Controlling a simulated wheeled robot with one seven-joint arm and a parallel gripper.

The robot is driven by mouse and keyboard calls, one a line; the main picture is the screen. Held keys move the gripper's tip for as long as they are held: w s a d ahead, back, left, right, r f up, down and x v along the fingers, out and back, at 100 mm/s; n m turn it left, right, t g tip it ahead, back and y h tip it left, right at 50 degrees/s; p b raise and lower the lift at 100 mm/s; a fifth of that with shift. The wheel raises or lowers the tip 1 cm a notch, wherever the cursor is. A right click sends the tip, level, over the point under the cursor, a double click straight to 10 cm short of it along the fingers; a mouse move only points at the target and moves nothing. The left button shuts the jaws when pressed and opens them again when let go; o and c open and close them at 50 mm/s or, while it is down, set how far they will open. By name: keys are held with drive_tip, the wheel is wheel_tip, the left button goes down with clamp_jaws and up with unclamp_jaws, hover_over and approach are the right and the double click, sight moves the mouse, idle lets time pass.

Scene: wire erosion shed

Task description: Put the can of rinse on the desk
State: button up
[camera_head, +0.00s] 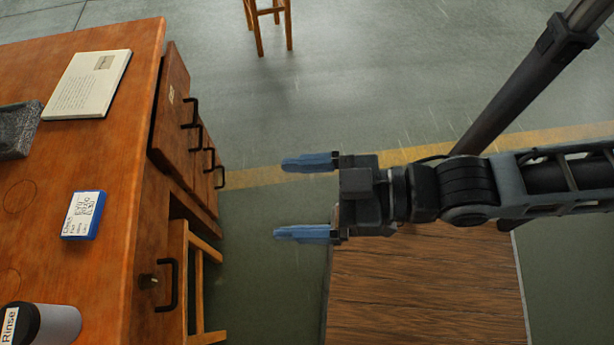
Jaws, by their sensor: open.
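The can of rinse (50,325) is at the bottom left of the view, on the orange-brown wooden desk (110,160). It has a grey-white body and a black end with a white "Rinse" label, and the bottom frame edge cuts it off. My gripper (305,198) reaches in from the right with its two blue fingers apart. It is open and empty, to the right of the desk and well apart from the can.
On the desk are a blue-edged card box (83,215), a paper booklet (88,84) and a dark grey tray (18,130). Drawers (185,125) with black handles stick out on the desk's right side. A wooden stool (268,20) stands at the top. A wood-grained surface (430,290) lies below my arm.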

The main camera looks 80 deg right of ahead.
drive_tip(key=shift+m+g+h, duration=0.3)
drive_tip(key=shift+m+h, duration=0.1)
drive_tip(key=shift+h, duration=0.1)
drive_tip(key=s+r, duration=0.1)
drive_tip(key=s+d+r, duration=0.1)
drive_tip(key=s, duration=0.1)
drive_tip(key=shift+s+r, duration=0.2)
drive_tip(key=shift+s, duration=0.05)
